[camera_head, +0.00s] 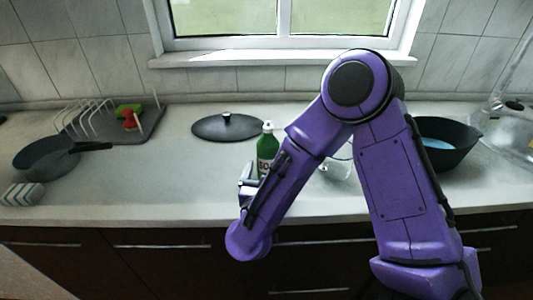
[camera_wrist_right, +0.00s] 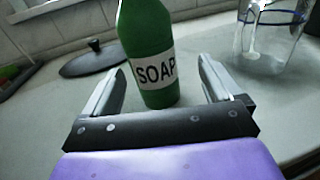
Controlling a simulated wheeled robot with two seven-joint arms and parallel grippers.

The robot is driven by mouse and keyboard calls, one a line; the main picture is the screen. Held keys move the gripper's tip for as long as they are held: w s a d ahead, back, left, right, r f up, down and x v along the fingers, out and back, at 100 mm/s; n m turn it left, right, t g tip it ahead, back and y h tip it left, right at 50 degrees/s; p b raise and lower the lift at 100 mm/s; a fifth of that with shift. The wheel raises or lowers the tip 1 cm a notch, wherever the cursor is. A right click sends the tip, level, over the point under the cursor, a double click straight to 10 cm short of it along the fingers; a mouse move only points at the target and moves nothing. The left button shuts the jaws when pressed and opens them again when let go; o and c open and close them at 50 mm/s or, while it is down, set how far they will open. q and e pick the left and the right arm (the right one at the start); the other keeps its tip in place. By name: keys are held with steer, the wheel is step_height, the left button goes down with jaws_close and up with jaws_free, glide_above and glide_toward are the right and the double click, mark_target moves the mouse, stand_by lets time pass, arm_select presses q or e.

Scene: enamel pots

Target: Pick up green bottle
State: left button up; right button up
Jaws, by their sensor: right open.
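The green bottle (camera_head: 267,146) stands upright on the counter, left of the middle, with a white cap and a white label. In the right wrist view the bottle (camera_wrist_right: 150,45) has a label reading SOAP. My right gripper (camera_head: 246,178) is at the near side of the bottle, partly hidden by my purple arm. In the wrist view the right gripper (camera_wrist_right: 160,82) is open, and the bottle stands ahead in the gap between its two fingers, with no clear contact. My left gripper is not in view.
A black lid (camera_head: 227,126) lies behind left of the bottle. A clear glass (camera_head: 337,168) stands to its right, partly behind my arm. A dark pot (camera_head: 447,144) is at the right, a pan (camera_head: 44,157) and dish rack (camera_head: 107,125) at the left.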

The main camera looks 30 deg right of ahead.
mark_target(266, 165)
steer(key=x, duration=0.1)
steer(key=p+x, duration=0.1)
steer(key=x, duration=0.1)
steer(key=p+x, duration=0.1)
steer(key=x, duration=0.1)
steer(key=shift+w+a+f, duration=0.1)
steer(key=shift+w+a, duration=0.1)
steer(key=shift+w, duration=0.3)
steer(key=shift+d, duration=0.15)
steer(key=c, duration=1.2)
steer(key=shift+c, duration=0.2)
